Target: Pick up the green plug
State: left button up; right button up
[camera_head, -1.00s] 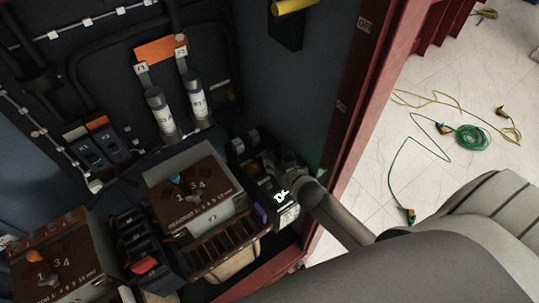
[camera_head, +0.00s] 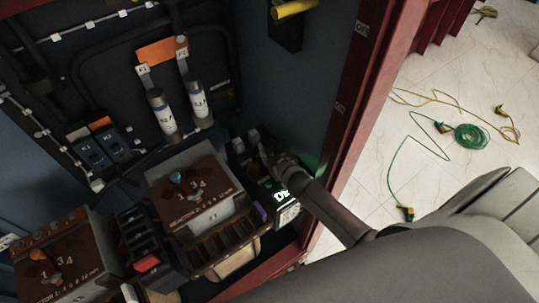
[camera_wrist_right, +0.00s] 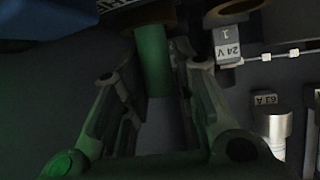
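A green cylinder (camera_wrist_right: 153,60), which looks like the green plug, hangs under a brownish round part in the right wrist view. My right gripper (camera_wrist_right: 158,72) has its two fingers apart, one on each side of the cylinder; firm contact does not show. The green cylinder cannot be made out there. My left gripper is not in view.
Brown-topped terminal boxes (camera_head: 197,192) stand left of the right gripper. The red cabinet frame (camera_head: 343,120) is close on the right. A yellow handle (camera_head: 294,9) sticks out above. Green cable (camera_head: 472,137) and yellow cable (camera_head: 440,98) lie on the tiled floor.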

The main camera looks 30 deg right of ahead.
grip_shut()
jog(key=shift+r, duration=0.1)
